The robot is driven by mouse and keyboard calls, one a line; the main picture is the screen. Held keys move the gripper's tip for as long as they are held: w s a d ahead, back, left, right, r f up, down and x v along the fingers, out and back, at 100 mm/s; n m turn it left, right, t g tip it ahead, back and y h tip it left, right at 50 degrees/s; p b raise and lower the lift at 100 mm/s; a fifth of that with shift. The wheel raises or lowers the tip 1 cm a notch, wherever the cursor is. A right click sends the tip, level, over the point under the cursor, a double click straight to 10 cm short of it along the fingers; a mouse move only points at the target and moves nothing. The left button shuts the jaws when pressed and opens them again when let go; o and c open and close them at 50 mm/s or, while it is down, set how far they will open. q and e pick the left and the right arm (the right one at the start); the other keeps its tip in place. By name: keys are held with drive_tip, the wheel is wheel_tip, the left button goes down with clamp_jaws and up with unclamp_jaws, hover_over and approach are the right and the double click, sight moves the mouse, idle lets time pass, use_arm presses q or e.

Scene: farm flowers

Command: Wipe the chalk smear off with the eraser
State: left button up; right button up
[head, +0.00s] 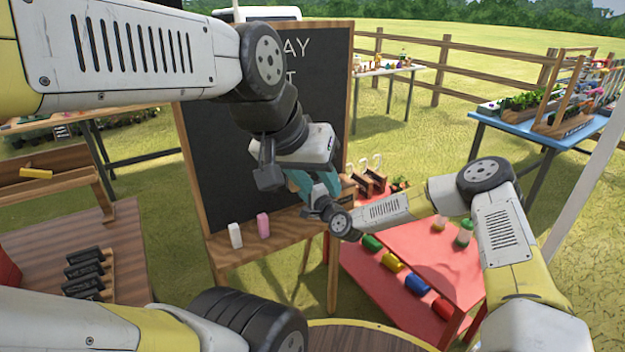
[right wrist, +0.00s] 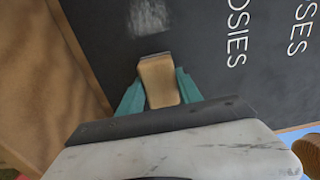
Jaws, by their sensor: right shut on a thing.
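In the right wrist view my right gripper (right wrist: 160,92) is shut on the eraser (right wrist: 158,80), a tan block held between its teal fingers. The pale chalk smear (right wrist: 148,17) is on the dark chalkboard (right wrist: 200,50), just beyond the eraser's far end. There is a small gap between eraser and smear in the picture; I cannot tell if the eraser touches the board. In the head view my left gripper (head: 314,183) hangs before the chalkboard (head: 215,150). Its opening is unclear. My right gripper, the eraser and the smear are mostly hidden there.
A red table (head: 460,265) with coloured rolls is to the right. My two arms come close together before the board.

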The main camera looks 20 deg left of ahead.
drive_tip(key=shift+s, duration=0.15)
drive_tip(key=shift+s+a, duration=3.45)
drive_tip(key=shift+s, duration=0.35)
drive_tip(key=shift+w+d+r, duration=0.2)
drive_tip(key=shift+w+d, duration=1.5)
drive_tip(key=shift+w, duration=0.2)
drive_tip(key=shift+w+d+r, duration=0.2)
drive_tip(key=shift+w+d, duration=1.5)
drive_tip(key=shift+w, duration=0.2)
drive_tip(key=s+a, duration=0.7)
drive_tip(key=shift+s, duration=0.4)
